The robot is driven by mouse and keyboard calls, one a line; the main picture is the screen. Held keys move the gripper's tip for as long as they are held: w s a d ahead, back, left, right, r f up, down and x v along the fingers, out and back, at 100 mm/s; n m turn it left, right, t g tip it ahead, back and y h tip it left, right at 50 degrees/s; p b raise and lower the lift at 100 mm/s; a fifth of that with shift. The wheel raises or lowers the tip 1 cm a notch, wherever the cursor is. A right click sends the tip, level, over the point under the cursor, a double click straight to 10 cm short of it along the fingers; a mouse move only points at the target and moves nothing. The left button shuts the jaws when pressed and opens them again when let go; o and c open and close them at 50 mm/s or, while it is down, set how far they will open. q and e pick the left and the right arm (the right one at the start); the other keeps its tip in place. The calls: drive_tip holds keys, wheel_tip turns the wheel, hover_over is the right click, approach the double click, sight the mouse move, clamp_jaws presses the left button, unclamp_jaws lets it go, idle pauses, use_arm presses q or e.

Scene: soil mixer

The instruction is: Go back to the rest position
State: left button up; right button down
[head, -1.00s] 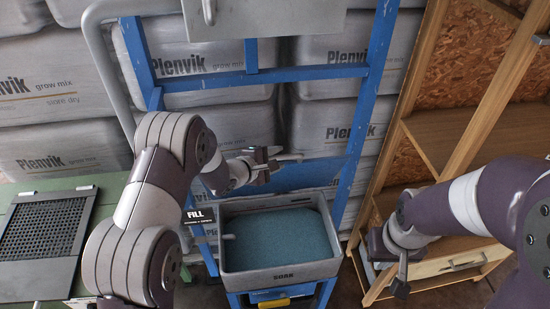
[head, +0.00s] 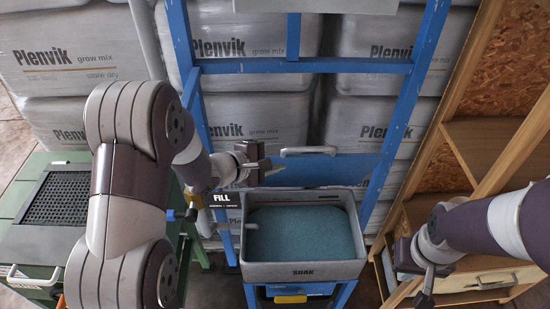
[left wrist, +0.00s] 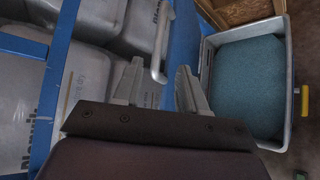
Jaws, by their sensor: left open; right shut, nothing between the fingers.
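My left gripper (head: 262,158) is open and empty, above the back left of the grey bin, close to a grey bar handle (head: 308,150) on the blue frame. In the left wrist view its two fingers (left wrist: 155,88) stand apart with nothing between them. The handle (left wrist: 160,45) shows just beyond them. My right gripper (head: 424,296) is shut and empty, low at the right by the wooden shelf, its fingers pointing down.
A green bench (head: 30,215) with a black grate is at left. A wooden shelf (head: 485,140) stands at right. Stacked grey Plenvik bags (head: 250,120) fill the back.

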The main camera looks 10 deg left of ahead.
use_arm(q)
drive_tip(key=shift+w, duration=0.1)
idle(0.3)
drive_tip(key=s+a+f+m+g+y+b, duration=0.3)
drive_tip(key=s+a+f+m+g+y, duration=0.2)
drive_tip(key=s+a+f+m+y, duration=0.45)
drive_tip(key=s+d+f+m+g+h+b, duration=0.1)
drive_tip(key=s+d+f+m+g+b, duration=0.2)
drive_tip(key=s+m+b, duration=0.3)
drive_tip(key=shift+s+d+g, duration=0.4)
drive_tip(key=shift+s+g, duration=0.3)
drive_tip(key=shift+s, duration=2.2)
